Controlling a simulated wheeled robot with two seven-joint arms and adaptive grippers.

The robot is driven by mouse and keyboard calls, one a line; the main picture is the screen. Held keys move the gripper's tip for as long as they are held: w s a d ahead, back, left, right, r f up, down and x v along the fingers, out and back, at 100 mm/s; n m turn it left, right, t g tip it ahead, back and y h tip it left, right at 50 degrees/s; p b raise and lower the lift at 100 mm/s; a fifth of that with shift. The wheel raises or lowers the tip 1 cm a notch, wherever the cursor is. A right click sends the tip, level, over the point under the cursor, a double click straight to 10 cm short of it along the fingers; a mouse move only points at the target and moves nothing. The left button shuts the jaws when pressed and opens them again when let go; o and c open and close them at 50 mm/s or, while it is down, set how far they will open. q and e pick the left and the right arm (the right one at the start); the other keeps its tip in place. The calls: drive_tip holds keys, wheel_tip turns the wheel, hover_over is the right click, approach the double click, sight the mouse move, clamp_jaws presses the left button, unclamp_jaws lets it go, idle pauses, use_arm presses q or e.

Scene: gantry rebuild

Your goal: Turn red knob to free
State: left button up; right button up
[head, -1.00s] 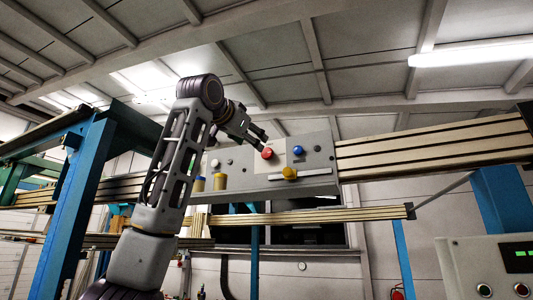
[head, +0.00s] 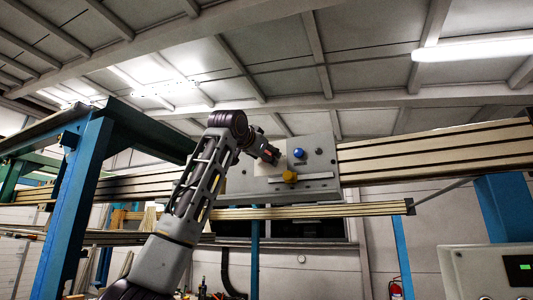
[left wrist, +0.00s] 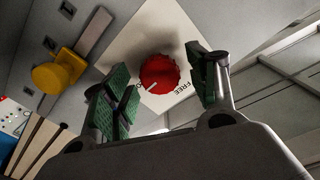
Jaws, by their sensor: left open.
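The red knob (left wrist: 159,74) is on a white square plate (left wrist: 150,30) in the left wrist view. Its white pointer line points down and left in that picture. The word FREE is printed to the lower right of the knob; another marking at its lower left is partly hidden by a finger. My left gripper (left wrist: 161,82) is open, with one green-padded finger on each side of the knob. I cannot tell whether the pads touch it. In the head view my left gripper (head: 266,151) is at the panel and covers most of the knob. My right gripper is not in view.
The grey panel (head: 326,186) also carries a blue button (head: 298,153) and a yellow knob (head: 289,176), close to the gripper. The yellow knob also shows in the left wrist view (left wrist: 58,74). Gantry rails (head: 440,155) extend beside the panel. A control box (head: 480,275) stands at lower right.

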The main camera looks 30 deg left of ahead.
use_arm(q)
drive_tip(key=shift+w, duration=0.6)
drive_tip(key=c, duration=1)
